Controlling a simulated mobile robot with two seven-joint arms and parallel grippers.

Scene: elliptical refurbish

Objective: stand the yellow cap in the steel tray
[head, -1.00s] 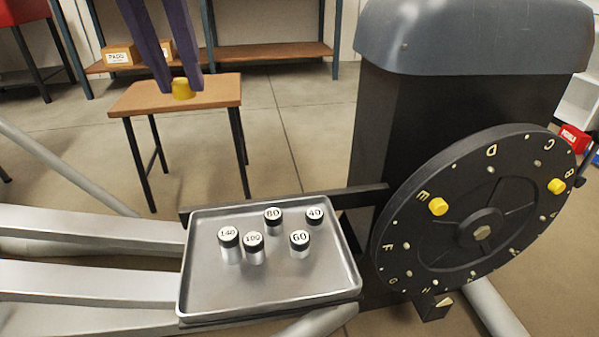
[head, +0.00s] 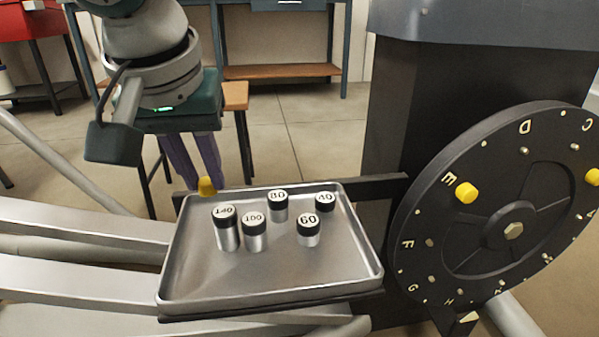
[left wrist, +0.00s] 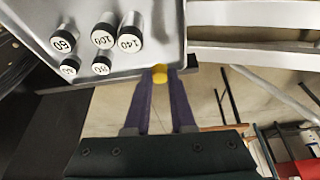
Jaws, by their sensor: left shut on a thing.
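The yellow cap (head: 207,186) is held between the purple fingertips of my left gripper (head: 208,182), near the back left corner of the steel tray (head: 270,280). In the left wrist view the cap (left wrist: 159,73) sits between the fingertips (left wrist: 160,80), by the tray's rim. I cannot tell exactly how high it is above the rim. Several black-topped steel cylinders stand in the tray, among them 140 (head: 226,232), 100 (head: 254,235) and 60 (head: 308,232). The tray's front and right parts are bare. My right gripper is not in view.
A dark dial wheel (head: 500,220) with letters and yellow knobs (head: 466,193) stands right of the tray. A dark machine column (head: 440,120) rises behind it. Pale beams (head: 80,280) run left of the tray. A wooden stool (head: 235,95) stands behind my left arm.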

